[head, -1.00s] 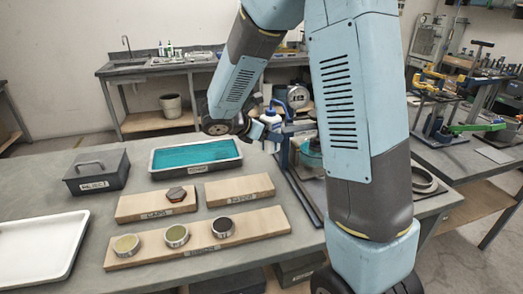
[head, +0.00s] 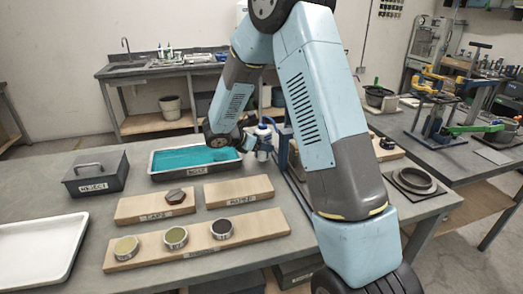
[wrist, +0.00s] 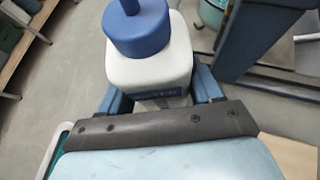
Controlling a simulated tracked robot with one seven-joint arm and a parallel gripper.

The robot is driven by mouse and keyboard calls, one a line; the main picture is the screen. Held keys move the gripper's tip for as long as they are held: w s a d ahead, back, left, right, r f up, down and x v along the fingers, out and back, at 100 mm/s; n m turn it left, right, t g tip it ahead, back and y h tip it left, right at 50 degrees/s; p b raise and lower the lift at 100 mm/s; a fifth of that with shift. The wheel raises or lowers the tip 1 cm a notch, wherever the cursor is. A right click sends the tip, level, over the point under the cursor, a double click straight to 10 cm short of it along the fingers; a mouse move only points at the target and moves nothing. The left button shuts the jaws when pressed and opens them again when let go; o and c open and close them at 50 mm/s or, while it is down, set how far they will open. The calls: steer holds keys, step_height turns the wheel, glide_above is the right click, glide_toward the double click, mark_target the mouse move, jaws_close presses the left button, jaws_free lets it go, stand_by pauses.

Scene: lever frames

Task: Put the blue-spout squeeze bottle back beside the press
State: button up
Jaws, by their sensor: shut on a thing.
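The squeeze bottle (wrist: 150,65) has a white body and a blue top. In the wrist view it fills the space between the blue fingers of my gripper (wrist: 158,95), which is shut on it. In the head view the bottle (head: 264,139) is small and upright, held near the right end of the teal tray. My gripper (head: 254,145) is beside it there, its fingers hard to make out. The blue upright of what looks like the press (head: 284,150) stands just right of the bottle, largely hidden behind my arm. I cannot tell whether the bottle touches the table.
The teal-filled tray (head: 158,178) lies left of the bottle. Wooden boards (head: 240,193) with several small round pieces are in front. A dark reject box (head: 96,180) and a white tray (head: 40,250) are at left. A blue frame (wrist: 262,35) is close at right in the wrist view.

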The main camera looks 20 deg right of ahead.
step_height(320, 180, down, 2)
steer(key=shift+f, duration=0.2)
steer(key=o, duration=0.8)
